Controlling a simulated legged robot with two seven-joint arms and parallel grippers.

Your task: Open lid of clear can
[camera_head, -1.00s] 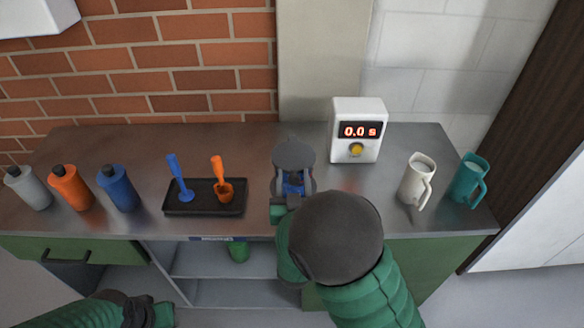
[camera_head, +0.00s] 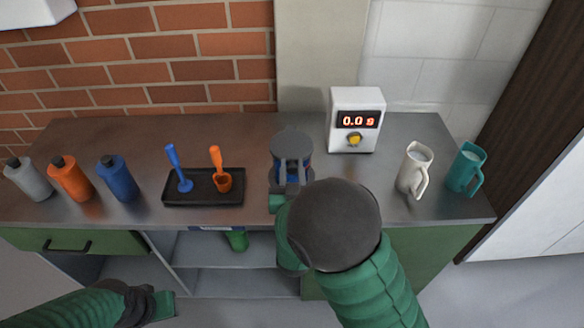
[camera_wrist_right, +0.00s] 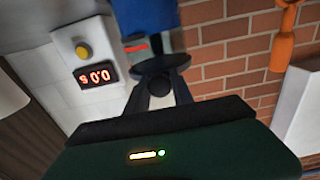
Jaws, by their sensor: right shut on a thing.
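A can with a dark grey round lid (camera_head: 291,143) stands near the front middle of the counter, and some blue (camera_head: 305,166) shows beneath the lid. My right gripper (camera_head: 291,174) reaches it from the front and is shut on the lid; its fingers and wrist hide much of the can. In the right wrist view, a dark disc (camera_wrist_right: 160,65) sits at the fingertips of the gripper (camera_wrist_right: 160,88), with a blue body (camera_wrist_right: 150,16) beyond it. I cannot tell whether the lid is apart from the can. My left gripper (camera_head: 150,304) is low at the left, its jaws unclear.
A black tray (camera_head: 203,199) with a blue and an orange tool lies left of the can. Grey, orange and blue bottles (camera_head: 118,180) stand farther left. A white timer (camera_head: 355,118) is behind right. White (camera_head: 411,172) and teal (camera_head: 465,170) mugs stand at the right.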

